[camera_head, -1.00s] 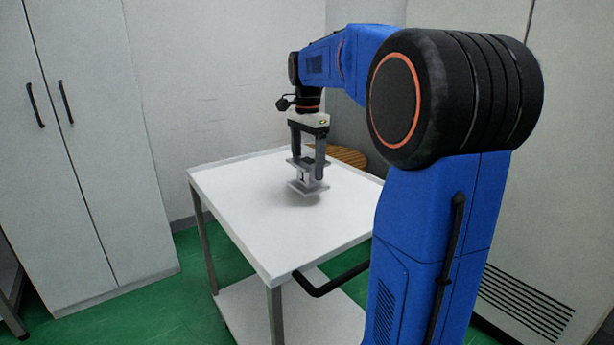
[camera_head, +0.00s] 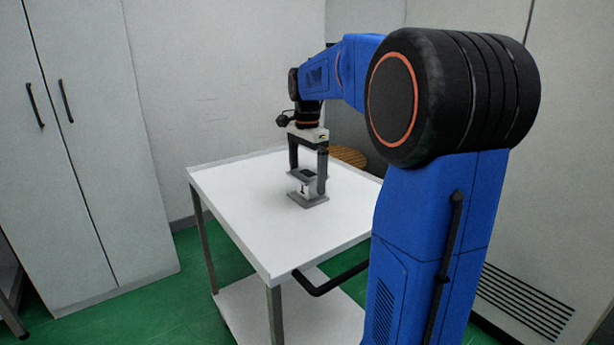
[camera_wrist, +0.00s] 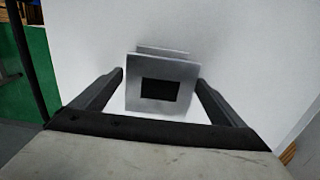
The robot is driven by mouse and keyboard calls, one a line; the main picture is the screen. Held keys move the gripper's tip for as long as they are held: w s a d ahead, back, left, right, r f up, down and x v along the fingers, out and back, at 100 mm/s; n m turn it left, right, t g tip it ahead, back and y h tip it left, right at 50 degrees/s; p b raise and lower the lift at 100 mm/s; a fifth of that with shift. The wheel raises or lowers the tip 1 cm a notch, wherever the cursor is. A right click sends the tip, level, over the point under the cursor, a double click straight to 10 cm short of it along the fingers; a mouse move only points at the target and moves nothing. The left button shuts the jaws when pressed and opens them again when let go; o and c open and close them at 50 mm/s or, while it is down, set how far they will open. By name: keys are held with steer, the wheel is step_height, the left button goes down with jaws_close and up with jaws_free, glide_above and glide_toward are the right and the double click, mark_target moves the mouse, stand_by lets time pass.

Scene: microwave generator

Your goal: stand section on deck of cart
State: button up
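The section (camera_head: 306,190) is a short grey piece with a flat flange at top and bottom and a dark mark on its side. It stands upright on the white deck of the cart (camera_head: 245,215), near its middle. In the wrist view, the section (camera_wrist: 138,105) shows its square top flange with a dark rectangular opening. My gripper (camera_head: 308,181) points down over it, with one finger on either side. The fingers are spread and look clear of the section's body. The wrist view also shows my gripper (camera_wrist: 160,80) open around it.
The deck around the section is bare. The cart has a black handle (camera_head: 322,290) at the front right and a lower shelf (camera_head: 245,310). A round wooden top (camera_head: 347,155) is behind the cart. A white cabinet (camera_head: 100,150) stands at the left.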

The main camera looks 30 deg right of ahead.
step_height(320, 180, up, 12)
steer(key=shift+r, duration=0.15)
stand_by(0.5)
steer(key=shift+s+a, duration=0.1)
stand_by(0.4)
